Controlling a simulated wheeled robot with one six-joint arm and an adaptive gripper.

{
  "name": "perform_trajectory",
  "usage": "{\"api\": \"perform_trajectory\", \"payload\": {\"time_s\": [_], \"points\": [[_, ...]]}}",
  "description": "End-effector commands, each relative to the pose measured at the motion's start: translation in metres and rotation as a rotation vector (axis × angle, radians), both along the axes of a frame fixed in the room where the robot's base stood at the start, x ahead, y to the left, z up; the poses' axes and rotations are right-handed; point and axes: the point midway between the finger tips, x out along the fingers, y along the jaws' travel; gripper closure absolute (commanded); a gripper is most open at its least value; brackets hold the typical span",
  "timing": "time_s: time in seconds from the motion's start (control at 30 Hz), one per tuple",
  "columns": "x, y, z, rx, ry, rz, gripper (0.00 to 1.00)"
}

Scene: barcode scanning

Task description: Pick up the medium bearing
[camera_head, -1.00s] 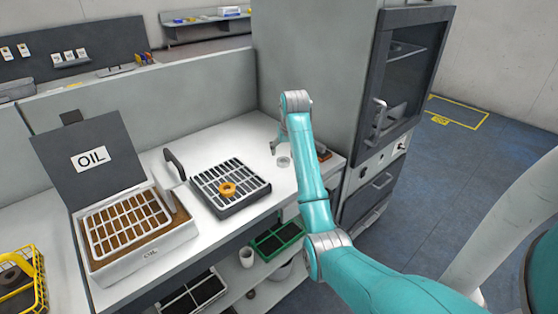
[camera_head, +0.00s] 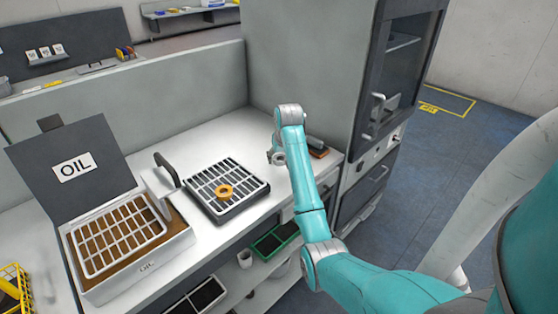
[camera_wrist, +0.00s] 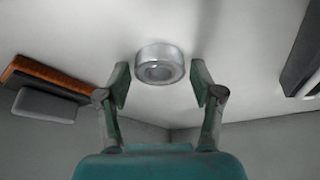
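A silver ring-shaped bearing (camera_wrist: 160,64) rests on the white counter in the wrist view, with its dark central hole showing. My gripper (camera_wrist: 160,80) is open. Its two green fingers are one on each side of the bearing, with gaps on both sides and the tips level with its near part. In the head view my gripper (camera_head: 277,157) is low over the counter near the cabinet, and the bearing cannot be made out clearly there. I cannot confirm sizes.
A brown-and-grey block (camera_wrist: 48,86) lies left of the bearing in the wrist view, by the wall. It sits beside the cabinet (camera_head: 318,60) in the head view. An open OIL box (camera_head: 150,258) with a grid stands left. Counter between tray and gripper is clear.

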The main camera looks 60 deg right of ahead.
Motion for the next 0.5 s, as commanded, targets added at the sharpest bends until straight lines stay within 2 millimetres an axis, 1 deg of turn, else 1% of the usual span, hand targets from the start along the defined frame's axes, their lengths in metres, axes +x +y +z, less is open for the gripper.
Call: {"api": "perform_trajectory", "payload": {"time_s": [0.03, 0.07, 0.1, 0.17, 0.4, 0.5], "points": [[0.0, 0.0, 0.0001, 0.0, 0.0, 0.0, 0.55], [0.0, 0.0, 0.0001, 0.0, 0.0, 0.0, 0.63], [0.0, 0.0, 0.0001, 0.0, 0.0, 0.0, 0.73], [0.0001, 0.0, 0.0, 0.0, 0.0, 0.0, 0.87], [0.0003, -0.0001, 0.0011, -0.001, -0.001, 0.0, 0.87], [0.0007, -0.0005, 0.0077, -0.002, -0.002, 0.0, 0.87]]}}
